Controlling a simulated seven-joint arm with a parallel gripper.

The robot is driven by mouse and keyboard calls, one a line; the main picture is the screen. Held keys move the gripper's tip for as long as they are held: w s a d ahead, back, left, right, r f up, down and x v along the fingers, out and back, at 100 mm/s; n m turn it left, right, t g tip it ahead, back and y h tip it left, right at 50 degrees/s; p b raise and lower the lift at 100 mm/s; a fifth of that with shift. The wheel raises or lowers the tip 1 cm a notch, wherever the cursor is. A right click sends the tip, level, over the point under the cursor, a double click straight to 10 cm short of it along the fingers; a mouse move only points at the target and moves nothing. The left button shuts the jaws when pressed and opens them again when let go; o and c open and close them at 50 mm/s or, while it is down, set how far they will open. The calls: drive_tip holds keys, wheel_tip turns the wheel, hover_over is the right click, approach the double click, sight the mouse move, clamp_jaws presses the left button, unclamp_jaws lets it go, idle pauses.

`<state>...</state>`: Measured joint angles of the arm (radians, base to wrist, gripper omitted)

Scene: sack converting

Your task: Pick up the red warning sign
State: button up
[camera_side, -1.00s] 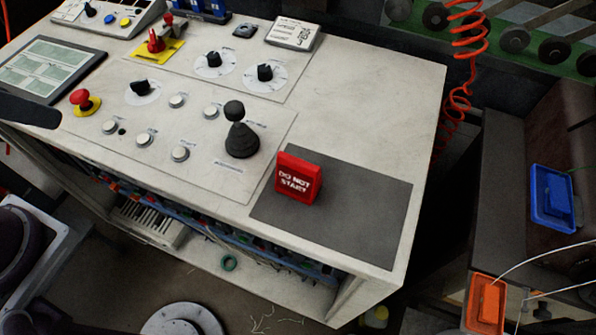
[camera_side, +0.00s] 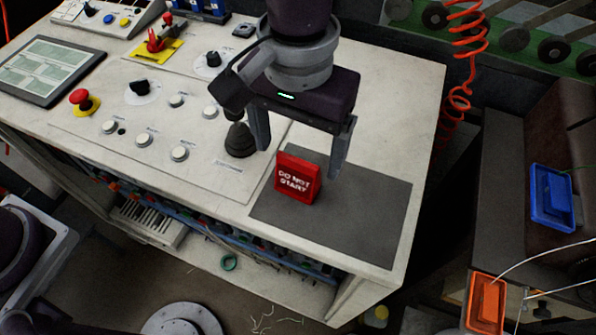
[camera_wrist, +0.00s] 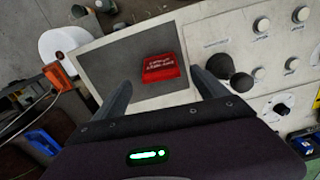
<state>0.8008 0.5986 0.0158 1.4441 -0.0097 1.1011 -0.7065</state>
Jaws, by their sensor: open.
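The red warning sign (camera_side: 297,180) stands upright on a dark grey mat (camera_side: 367,212) at the front right of the control desk. Its white lettering reads "DO NOT START". My gripper (camera_side: 299,160) is open and points down, its two fingers apart above and behind the sign, with nothing between them. In the wrist view the sign (camera_wrist: 160,68) lies ahead of the fingers (camera_wrist: 162,88), roughly centred across the gap between them. Whether the fingertips are level with the sign's top is hard to tell.
A black joystick (camera_side: 239,138) stands close to the left finger. Knobs and buttons cover the panel to the left, with a red emergency button (camera_side: 80,97). The desk top to the right (camera_side: 400,100) is bare. A red coiled hose (camera_side: 460,90) hangs beyond the right edge.

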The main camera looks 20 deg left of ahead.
sight(298, 161)
wheel_tip(298, 161, down, 5)
drive_tip(key=shift+w+f, duration=0.15)
drive_tip(key=c, duration=1.5)
drive_tip(key=shift+o, duration=0.2)
